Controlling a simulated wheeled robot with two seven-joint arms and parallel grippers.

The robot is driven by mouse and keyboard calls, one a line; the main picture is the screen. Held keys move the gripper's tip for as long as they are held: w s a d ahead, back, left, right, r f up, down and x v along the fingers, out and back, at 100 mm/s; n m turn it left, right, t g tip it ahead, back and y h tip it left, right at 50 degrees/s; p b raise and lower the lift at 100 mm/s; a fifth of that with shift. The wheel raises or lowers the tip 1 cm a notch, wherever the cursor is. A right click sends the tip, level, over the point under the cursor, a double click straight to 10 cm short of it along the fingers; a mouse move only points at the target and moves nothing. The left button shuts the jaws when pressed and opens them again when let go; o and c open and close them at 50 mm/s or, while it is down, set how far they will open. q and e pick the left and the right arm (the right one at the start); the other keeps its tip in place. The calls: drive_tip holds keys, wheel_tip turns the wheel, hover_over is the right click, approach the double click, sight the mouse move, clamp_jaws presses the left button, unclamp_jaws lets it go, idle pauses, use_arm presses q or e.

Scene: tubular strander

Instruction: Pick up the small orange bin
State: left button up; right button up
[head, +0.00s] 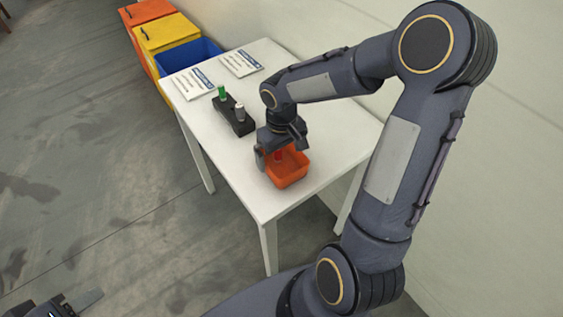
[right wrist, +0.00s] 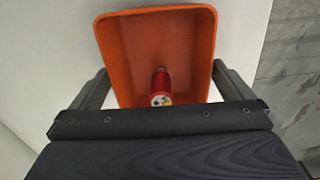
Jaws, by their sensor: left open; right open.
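The small orange bin (head: 288,175) stands on the white table near its front corner. In the right wrist view the bin (right wrist: 115,55) is open at the top and holds a red cylindrical item (right wrist: 161,84). My right gripper (head: 279,151) is open at the bin, its fingers (right wrist: 158,90) on either side of the near part of the bin. I cannot tell whether they touch its walls. My left gripper (head: 72,303) is open and empty at the lower left, away from the table.
On the white table (head: 245,190) stand a black holder (head: 236,118) with a green and a white item, and two printed cards (head: 241,63). Orange, yellow (head: 165,36) and blue bins stand behind. A wall runs along the right. Floor at left is clear.

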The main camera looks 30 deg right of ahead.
wheel_tip(320, 180, down, 2)
drive_tip(key=shift+f, duration=0.2)
drive_tip(key=c, duration=0.7)
drive_tip(key=shift+c, duration=0.2)
drive_tip(key=shift+r, duration=0.15)
